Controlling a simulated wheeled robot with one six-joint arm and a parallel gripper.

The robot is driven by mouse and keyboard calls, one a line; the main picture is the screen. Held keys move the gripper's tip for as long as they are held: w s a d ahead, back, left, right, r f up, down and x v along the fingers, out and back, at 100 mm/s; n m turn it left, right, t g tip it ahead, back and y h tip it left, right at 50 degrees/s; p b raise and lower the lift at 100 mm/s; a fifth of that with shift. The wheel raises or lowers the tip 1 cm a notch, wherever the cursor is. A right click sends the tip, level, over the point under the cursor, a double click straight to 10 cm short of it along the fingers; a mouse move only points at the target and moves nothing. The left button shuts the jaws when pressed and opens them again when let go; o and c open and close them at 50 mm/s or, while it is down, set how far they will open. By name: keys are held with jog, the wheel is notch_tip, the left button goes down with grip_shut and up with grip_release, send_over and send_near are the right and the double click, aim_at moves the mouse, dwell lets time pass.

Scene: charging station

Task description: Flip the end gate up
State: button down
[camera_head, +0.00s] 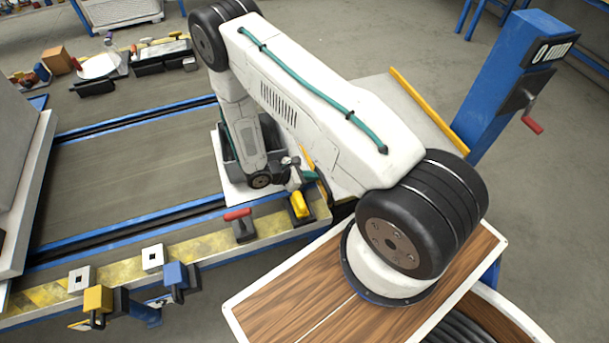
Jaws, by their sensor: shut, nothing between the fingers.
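A grey plate with a yellow edge strip (428,108) lies low and nearly flat at the right end of the station, partly hidden behind my arm. It looks like the end gate, lying down, but I cannot see its hinge. My gripper (297,178) is low at the station's near right corner, left of this plate. It is small in view and shut, with nothing seen in it. A yellow-handled lever (300,206) stands just below my gripper; I cannot tell whether they touch.
A blue post (508,80) with a red-handled crank stands at right. A red-handled lever (239,218) sits on the striped near rail. A grey bin (229,152) is beside my arm.

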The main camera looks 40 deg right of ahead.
dwell(0.3)
notch_tip(320, 180, up, 9)
dwell(0.4)
jog(key=v, duration=1)
jog(key=shift+f, duration=0.15)
jog(key=shift+w, duration=0.1)
